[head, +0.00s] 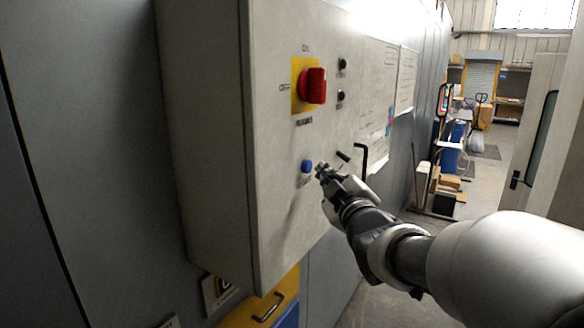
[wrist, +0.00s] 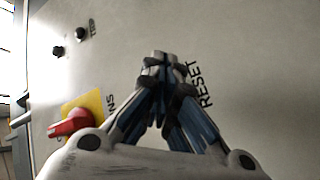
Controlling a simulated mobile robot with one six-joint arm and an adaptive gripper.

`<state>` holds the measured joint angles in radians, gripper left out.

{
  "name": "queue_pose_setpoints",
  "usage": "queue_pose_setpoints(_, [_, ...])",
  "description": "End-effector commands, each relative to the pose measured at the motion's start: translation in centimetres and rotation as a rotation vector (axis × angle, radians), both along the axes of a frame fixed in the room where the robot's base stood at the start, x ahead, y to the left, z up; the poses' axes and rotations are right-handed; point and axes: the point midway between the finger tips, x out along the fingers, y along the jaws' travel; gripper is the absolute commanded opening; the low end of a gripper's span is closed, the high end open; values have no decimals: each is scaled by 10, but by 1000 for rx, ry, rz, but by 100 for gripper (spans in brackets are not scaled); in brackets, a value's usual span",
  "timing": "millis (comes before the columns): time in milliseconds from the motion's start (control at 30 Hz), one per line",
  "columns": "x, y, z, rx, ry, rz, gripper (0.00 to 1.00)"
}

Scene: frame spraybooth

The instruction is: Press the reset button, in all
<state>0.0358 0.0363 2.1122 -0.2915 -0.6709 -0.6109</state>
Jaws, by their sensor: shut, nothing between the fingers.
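The blue button (head: 306,166) sits low on the front of the grey control box (head: 275,45), with a small label under it. My gripper (head: 322,172) is shut and empty, its tips just right of the button in the head view; I cannot tell whether they touch it. In the wrist view my gripper's closed fingertips (wrist: 160,60) lie left of the printed word RESET (wrist: 202,84). The button does not show there and seems hidden by the fingers.
A red rotary switch (head: 312,86) on a yellow plate (head: 297,104) is above the button. Two small black knobs (head: 342,64) (head: 341,96) sit to its right. A black handle (head: 361,158) sticks out right of my gripper. The aisle floor (head: 486,172) lies beyond at right.

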Motion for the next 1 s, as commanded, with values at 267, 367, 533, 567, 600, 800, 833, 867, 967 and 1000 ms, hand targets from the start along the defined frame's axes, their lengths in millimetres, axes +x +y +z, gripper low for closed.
queue_pose_setpoints(267, [0, 0, 0, 0, 0, 0, 0])
queue_pose_setpoints(367, [0, 0, 0, 0, 0, 0, 0])
queue_pose_setpoints(533, [0, 0, 0, 0, 0, 0, 0])
queue_pose_setpoints(567, [0, 0, 0, 0, 0, 0, 0])
queue_pose_setpoints(600, [0, 0, 0, 0, 0, 0, 0])
queue_pose_setpoints(800, [1, 2, -1, 0, -1, 1, 0])
queue_pose_setpoints(833, [2, 3, -1, 0, -1, 1, 0])
queue_pose_setpoints(867, [2, 4, -2, 0, 0, 1, 0])
queue_pose_setpoints(967, [4, 6, -2, 0, -1, 2, 0])
queue_pose_setpoints(1000, [5, 7, -1, 0, -1, 2, 0])
